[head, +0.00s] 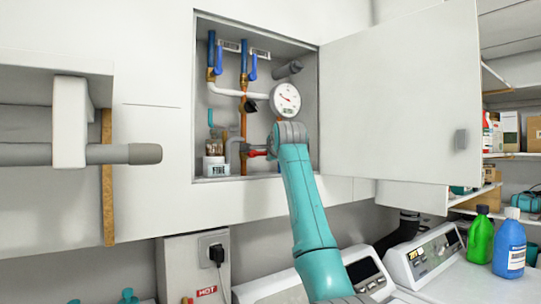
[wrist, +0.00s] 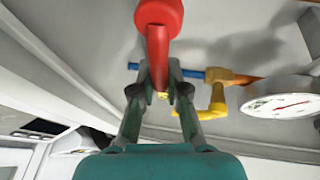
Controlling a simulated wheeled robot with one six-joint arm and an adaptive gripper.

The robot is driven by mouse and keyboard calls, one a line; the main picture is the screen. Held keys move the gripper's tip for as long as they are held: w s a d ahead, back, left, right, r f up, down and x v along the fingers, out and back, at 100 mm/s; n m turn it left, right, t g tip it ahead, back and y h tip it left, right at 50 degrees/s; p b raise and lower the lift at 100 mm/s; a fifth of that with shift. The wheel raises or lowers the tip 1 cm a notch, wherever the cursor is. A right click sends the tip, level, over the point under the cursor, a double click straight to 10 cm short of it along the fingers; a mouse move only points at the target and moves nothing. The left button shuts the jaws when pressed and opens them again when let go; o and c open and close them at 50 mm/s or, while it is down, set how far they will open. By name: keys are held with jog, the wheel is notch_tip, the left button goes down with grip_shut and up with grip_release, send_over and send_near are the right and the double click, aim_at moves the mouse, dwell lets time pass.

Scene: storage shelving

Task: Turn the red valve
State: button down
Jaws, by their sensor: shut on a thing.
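The red valve (head: 257,153) sits low inside the open wall cabinet, on the piping left of the round gauge. In the wrist view its red handle (wrist: 158,45) runs from a rounded red end at the top down between my fingers. My gripper (wrist: 158,85) is shut on the red handle, one finger on each side. In the head view my teal arm reaches up into the cabinet, and my wrist hides part of the valve and the fingers.
The round gauge (head: 285,99) is close above my wrist. Pipes with blue levers (head: 219,60) stand at the left inside the cabinet. The open cabinet door (head: 395,95) stands to the right of my arm. Green (head: 480,238) and blue (head: 509,245) bottles stand at lower right.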

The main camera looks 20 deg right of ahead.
jog(key=c, duration=1.2)
grip_release()
jog(key=shift+o, duration=0.2)
jog(key=shift+s, duration=0.15)
jog(key=v, duration=1.1)
jog(key=shift+s, duration=0.3)
